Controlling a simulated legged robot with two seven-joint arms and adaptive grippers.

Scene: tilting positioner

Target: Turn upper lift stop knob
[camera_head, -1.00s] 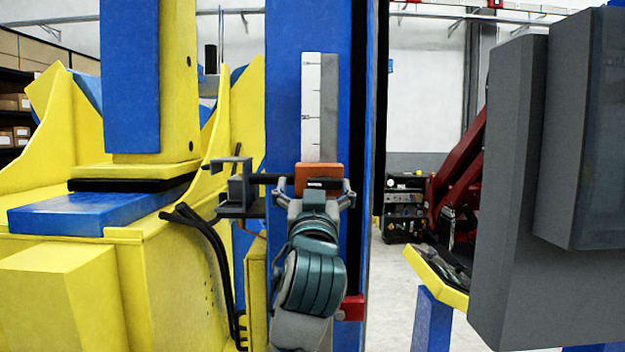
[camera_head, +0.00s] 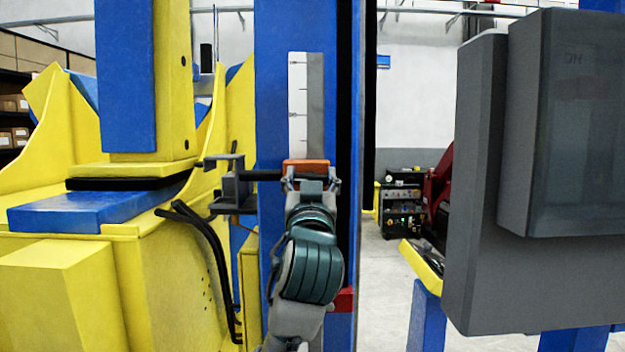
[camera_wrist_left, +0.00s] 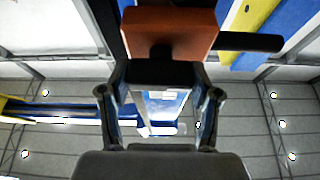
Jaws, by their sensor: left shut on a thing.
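The upper lift stop is an orange block (camera_head: 305,167) on the blue column, at the foot of the white scale. In the left wrist view the orange block (camera_wrist_left: 170,33) is at the top, with a dark knob (camera_wrist_left: 160,73) on its near side. My left gripper (camera_head: 311,184) is right in front of the block and below its top in the head view. Its two fingers (camera_wrist_left: 160,88) are shut on the dark knob from both sides. In the head view the gripper mostly hides the knob. My right gripper is not in view.
A grey bracket (camera_head: 232,187) with a dark rod is left of the stop. A red block (camera_head: 343,299) is lower on the column (camera_head: 275,90). A large grey cabinet (camera_head: 480,200) stands at the right. Black hoses (camera_head: 208,235) hang from the yellow machine body at the left.

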